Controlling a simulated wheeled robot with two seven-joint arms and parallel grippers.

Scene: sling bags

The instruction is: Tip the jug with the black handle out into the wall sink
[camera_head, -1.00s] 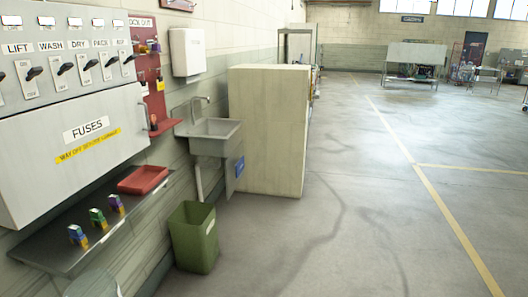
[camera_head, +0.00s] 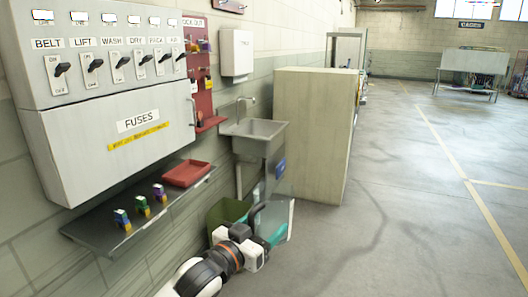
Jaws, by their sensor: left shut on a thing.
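The jug (camera_head: 284,222) is clear with teal contents and a black handle (camera_head: 256,213). It is at the lower middle, in front of the green bin, below the sink and apart from it. It looks somewhat tilted. My left gripper (camera_head: 256,235), white and dark, comes up from the bottom and is shut on the jug by its handle side; the exact contact is hard to see. The wall sink (camera_head: 268,132) is a grey basin with a tap, beyond and above the jug. My right gripper is not in view.
A green bin (camera_head: 222,212) stands under the sink, partly behind my left gripper. A beige cabinet (camera_head: 315,130) stands right of the sink. A metal shelf (camera_head: 105,236) with a red tray (camera_head: 187,173) juts from the wall under the fuse box (camera_head: 115,140). Floor at right is clear.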

